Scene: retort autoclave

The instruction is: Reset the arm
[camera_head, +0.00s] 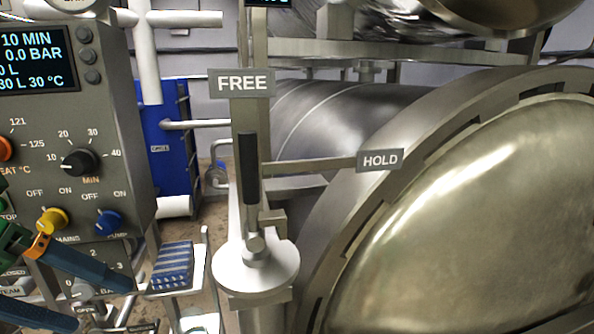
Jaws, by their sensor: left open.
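My left gripper (102,304) comes in at the lower left, in front of the control panel. Its two dark blue fingers are apart with nothing between them; orange and green parts show behind them. A lever with a black grip (248,168) stands upright on a round pale metal base (256,268) to the right of the gripper, well apart from it. The lever points up toward the FREE sign (242,83). The HOLD sign (380,160) sits at the end of a bar to the right. My right gripper is not in view.
The grey control panel (100,140) with its display, knobs and switches fills the left. The large round vessel door (470,220) fills the right. A blue box (168,130) stands behind. A blue-and-white striped block (172,265) lies just right of the gripper.

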